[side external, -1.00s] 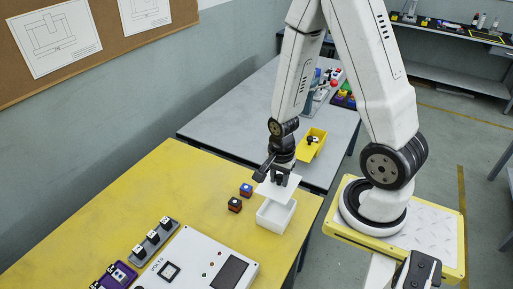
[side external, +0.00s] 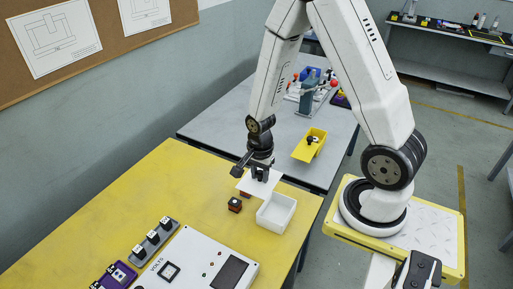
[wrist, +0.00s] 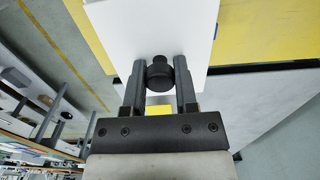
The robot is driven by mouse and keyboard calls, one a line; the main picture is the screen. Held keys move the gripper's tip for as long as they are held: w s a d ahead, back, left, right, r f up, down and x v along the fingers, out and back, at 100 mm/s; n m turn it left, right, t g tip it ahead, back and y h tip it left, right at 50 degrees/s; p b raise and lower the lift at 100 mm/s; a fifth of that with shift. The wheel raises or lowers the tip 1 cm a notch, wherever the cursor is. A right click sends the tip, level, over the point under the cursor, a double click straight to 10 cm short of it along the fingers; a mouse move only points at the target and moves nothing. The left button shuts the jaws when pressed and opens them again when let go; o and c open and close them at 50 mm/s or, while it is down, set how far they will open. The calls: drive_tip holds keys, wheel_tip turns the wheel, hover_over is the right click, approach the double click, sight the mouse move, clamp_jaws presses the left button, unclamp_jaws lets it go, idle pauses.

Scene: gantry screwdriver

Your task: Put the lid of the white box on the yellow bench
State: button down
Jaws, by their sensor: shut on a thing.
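My gripper (side external: 260,174) is shut on the dark round knob (wrist: 160,73) of the white lid (side external: 247,187). The lid hangs in the air, to the left of and above the white box (side external: 277,213). In the wrist view the white lid (wrist: 150,25) spreads out beyond the fingers of my gripper (wrist: 160,75). The white box stands open near the right edge of the yellow bench (side external: 100,225), and its inside looks empty.
A small dark red block (side external: 235,204) sits on the bench just below the lid; another block is mostly hidden behind the lid. A white volt meter panel (side external: 205,262) and a grey rack (side external: 155,240) stand at the front. A yellow bin (side external: 309,146) is on the grey table.

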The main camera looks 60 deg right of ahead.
drive_tip(key=w+a, duration=0.2)
drive_tip(key=w, duration=0.5)
drive_tip(key=shift+w+a+f, duration=0.25)
drive_tip(key=shift+a+f, duration=0.1)
drive_tip(key=shift+w, duration=0.1)
hover_over(204, 190)
drive_tip(key=s, duration=0.1)
wheel_tip(204, 190, down, 8)
drive_tip(key=shift+s+f, duration=0.1)
drive_tip(key=shift+f, duration=0.1)
drive_tip(key=shift+w+f, duration=0.45)
drive_tip(key=shift+f, duration=0.1)
drive_tip(key=shift+w+f, duration=0.2)
drive_tip(key=shift+f, duration=1.55)
drive_tip(key=shift+f, duration=0.15)
